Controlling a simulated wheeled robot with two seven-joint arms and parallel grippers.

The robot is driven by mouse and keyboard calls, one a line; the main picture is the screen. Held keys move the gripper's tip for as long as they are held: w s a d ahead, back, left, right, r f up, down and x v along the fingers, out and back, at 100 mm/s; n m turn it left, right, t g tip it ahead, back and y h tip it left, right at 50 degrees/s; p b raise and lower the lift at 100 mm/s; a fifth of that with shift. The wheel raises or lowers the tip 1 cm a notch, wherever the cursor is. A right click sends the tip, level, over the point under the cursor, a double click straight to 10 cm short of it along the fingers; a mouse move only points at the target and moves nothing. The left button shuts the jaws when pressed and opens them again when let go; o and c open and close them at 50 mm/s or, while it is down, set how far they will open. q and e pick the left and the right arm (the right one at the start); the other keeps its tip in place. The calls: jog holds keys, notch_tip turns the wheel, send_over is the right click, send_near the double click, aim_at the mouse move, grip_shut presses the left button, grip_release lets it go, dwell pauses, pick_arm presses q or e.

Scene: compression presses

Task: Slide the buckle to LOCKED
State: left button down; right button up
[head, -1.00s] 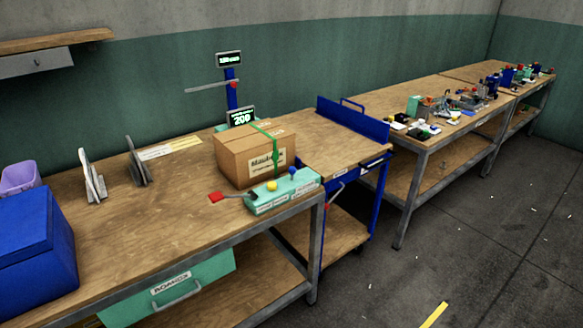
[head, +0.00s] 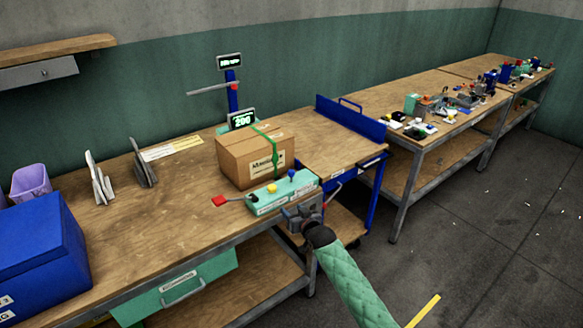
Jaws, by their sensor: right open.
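A mint-green device (head: 283,193) lies at the front edge of the wooden bench, in front of a cardboard box (head: 255,155). The device has a yellow knob (head: 272,188), a blue knob (head: 292,173) and a red-ended lever (head: 219,201) at its left. A green strap (head: 274,150) runs over the box and down its front. I cannot tell which part is the buckle, and the labels are too small to read. My right gripper (head: 303,210) is open, just in front of the device at the bench edge, and hides part of its front. My left gripper is out of view.
A blue bin (head: 40,250) stands at the bench's left. A blue-framed cart (head: 345,140) adjoins the bench on the right. Grey upright plates (head: 145,165) stand behind. A display (head: 241,119) is behind the box. Bare bench top lies left of the device.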

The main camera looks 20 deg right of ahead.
aim_at(290, 170)
jog(key=w+d+r, duration=0.1)
jog(key=w+r, duration=0.1)
jog(key=w+d+r+t, duration=0.1)
jog(key=w+r, duration=0.1)
jog(key=w, duration=0.1)
jog(key=w+d+r+t, duration=0.1)
jog(key=w+d+r, duration=0.1)
jog(key=shift+w+d+r+m, duration=0.1)
jog(key=shift+w+r+m, duration=0.1)
jog(key=shift+r+m, duration=0.2)
jog(key=shift+w+p, duration=0.5)
jog(key=shift+w, duration=0.15)
jog(key=w+p, duration=0.1)
jog(key=w, duration=0.1)
jog(key=w+a, duration=0.1)
jog(key=w, duration=0.2)
jog(key=shift+w+p, duration=0.35)
jog(key=shift+p, duration=0.05)
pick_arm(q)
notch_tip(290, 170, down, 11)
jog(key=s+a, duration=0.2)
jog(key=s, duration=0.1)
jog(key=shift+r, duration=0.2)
pick_arm(e)
jog(key=shift+w+a+f, duration=0.1)
jog(key=shift+w, duration=0.2)
grip_shut()
